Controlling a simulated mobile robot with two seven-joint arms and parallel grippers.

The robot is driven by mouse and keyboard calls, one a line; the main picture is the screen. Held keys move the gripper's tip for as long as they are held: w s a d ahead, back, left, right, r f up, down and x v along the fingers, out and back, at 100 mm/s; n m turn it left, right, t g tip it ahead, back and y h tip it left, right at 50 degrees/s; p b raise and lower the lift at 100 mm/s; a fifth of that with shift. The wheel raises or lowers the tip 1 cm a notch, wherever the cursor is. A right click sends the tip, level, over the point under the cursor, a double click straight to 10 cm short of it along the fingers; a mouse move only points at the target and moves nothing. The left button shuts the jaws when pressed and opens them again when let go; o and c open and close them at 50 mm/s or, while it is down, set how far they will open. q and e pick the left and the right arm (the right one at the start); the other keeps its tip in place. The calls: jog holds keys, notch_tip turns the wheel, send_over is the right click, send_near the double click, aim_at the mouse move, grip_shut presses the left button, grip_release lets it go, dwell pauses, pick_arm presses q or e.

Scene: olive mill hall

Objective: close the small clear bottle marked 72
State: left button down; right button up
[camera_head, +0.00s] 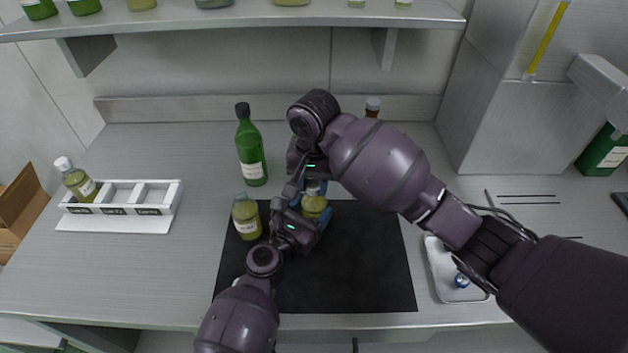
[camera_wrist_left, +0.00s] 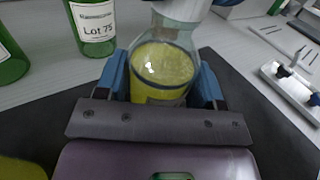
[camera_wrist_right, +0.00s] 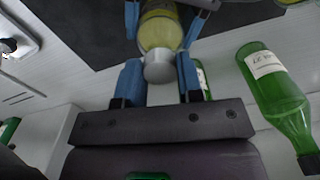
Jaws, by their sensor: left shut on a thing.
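A small clear bottle (camera_head: 314,205) of yellow-green liquid stands upright over the dark mat. It also shows in the left wrist view (camera_wrist_left: 163,68); its number cannot be read. My left gripper (camera_head: 308,218) is shut on its body, one blue finger on each side. A pale grey cap (camera_wrist_right: 159,67) is at the bottle's top. My right gripper (camera_wrist_right: 161,72) is above, its fingers apart on either side of the cap; whether they touch it is unclear. The cap's seating on the neck cannot be judged.
Another small yellow-green bottle (camera_head: 246,217) stands close left on the mat (camera_head: 350,280). A tall green bottle (camera_head: 250,148) is behind it. A white rack (camera_head: 125,222) holds a capped bottle at left. A tray (camera_head: 447,288) with small items is at right. A shelf (camera_head: 230,18) overhangs the back.

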jog(key=o, duration=0.4)
jog(key=shift+r, duration=2.25)
jog(key=shift+r, duration=0.1)
